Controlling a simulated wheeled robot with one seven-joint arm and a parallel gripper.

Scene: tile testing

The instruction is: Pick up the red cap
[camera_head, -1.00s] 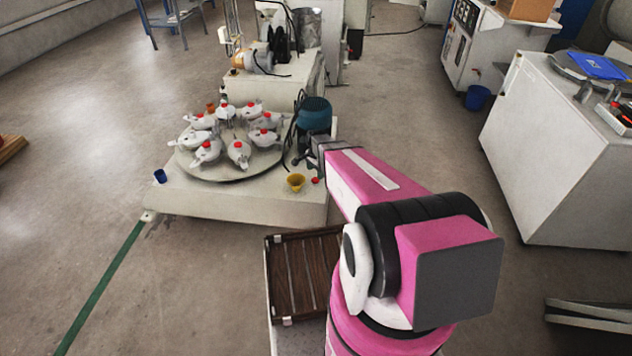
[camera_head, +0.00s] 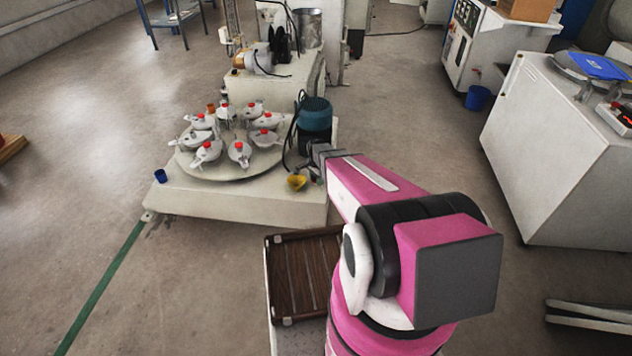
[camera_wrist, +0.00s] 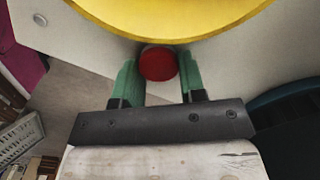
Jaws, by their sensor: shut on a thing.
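The red cap (camera_wrist: 158,64) sits between the two green fingers of my gripper (camera_wrist: 158,78) in the wrist view. My gripper is shut on it, close above the white table top. In the head view, my gripper (camera_head: 314,178) is low at the table's front right, and the cap is hidden there.
A yellow cup (camera_head: 297,183) stands right beside my gripper and looks tilted; its large rim (camera_wrist: 170,32) fills the top of the wrist view. A round turntable (camera_head: 215,172) with several red-topped white vessels is to the left. A teal motor (camera_head: 315,114) stands behind.

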